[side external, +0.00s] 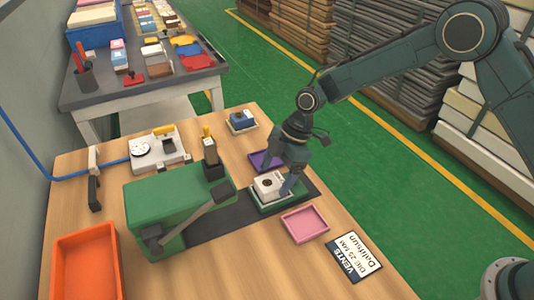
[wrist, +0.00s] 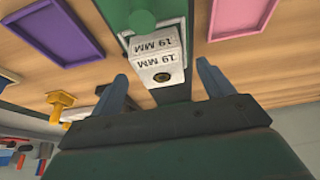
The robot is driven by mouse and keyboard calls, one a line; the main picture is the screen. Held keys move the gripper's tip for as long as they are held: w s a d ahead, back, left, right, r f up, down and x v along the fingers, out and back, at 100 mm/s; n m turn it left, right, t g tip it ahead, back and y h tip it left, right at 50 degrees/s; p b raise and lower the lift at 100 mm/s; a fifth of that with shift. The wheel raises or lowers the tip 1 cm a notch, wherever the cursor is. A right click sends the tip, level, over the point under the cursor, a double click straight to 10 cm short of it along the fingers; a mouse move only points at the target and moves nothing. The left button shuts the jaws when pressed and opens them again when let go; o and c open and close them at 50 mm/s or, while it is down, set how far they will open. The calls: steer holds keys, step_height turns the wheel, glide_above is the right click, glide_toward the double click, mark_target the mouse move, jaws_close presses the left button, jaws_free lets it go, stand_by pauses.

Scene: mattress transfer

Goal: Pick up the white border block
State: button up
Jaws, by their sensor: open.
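The white border block (side external: 269,184) sits on a green base (side external: 272,207) on the dark strip beside the green machine. In the wrist view the white block (wrist: 158,58) shows "19 MM" printed on two faces and a dark round hole near one end. My gripper (side external: 281,178) is low over the block. In the wrist view my gripper (wrist: 163,75) is open, with one blue finger on each side of the block's near end. I see gaps between the fingers and the block. The block's far side is partly hidden in the side view.
A purple tray (side external: 262,163) and a pink tray (side external: 305,223) lie close on either side. The green machine (side external: 165,205) stands left, with an orange bin (side external: 86,236) in front. A blue block on a pale tray (side external: 242,121) is behind. A label card (side external: 354,257) lies front right.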

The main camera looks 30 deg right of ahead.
mark_target(273, 181)
steer(key=shift+x, duration=1.2)
steer(key=c, duration=1.2)
steer(key=shift+r, duration=0.1)
step_height(273, 181, up, 20)
steer(key=shift+f, duration=0.1)
